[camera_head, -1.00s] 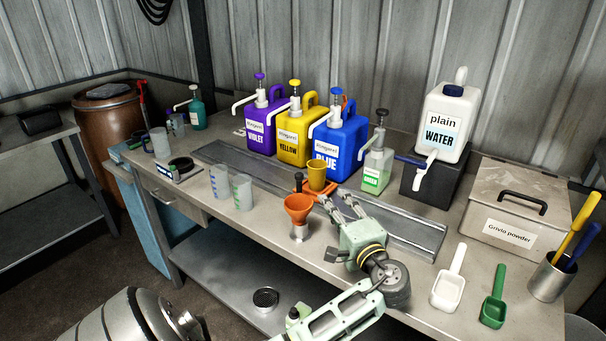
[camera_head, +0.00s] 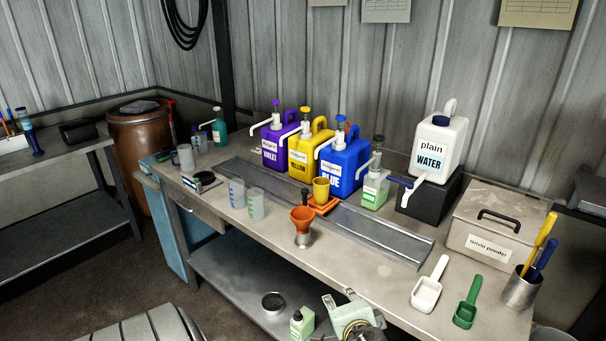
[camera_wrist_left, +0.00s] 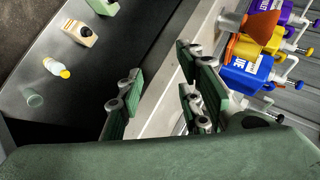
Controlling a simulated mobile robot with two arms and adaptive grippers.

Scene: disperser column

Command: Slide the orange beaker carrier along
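The orange beaker carrier (camera_head: 326,207) sits on the grey metal rail (camera_head: 390,240), in front of the yellow and blue jugs. A yellow beaker (camera_head: 321,190) stands upright on it, and a dark knob shows at its left. My left gripper (camera_head: 340,298) is low at the table's front edge, well apart from the carrier. In the left wrist view its green-padded fingers (camera_wrist_left: 158,78) are spread with nothing between them. My right gripper is not in view.
An orange funnel (camera_head: 303,217) on a metal stand is just in front of the carrier. Violet (camera_head: 283,141), yellow (camera_head: 305,151) and blue (camera_head: 343,168) reagent jugs line the rail's back. Two clear beakers (camera_head: 257,204) stand front left. The rail's right stretch is bare.

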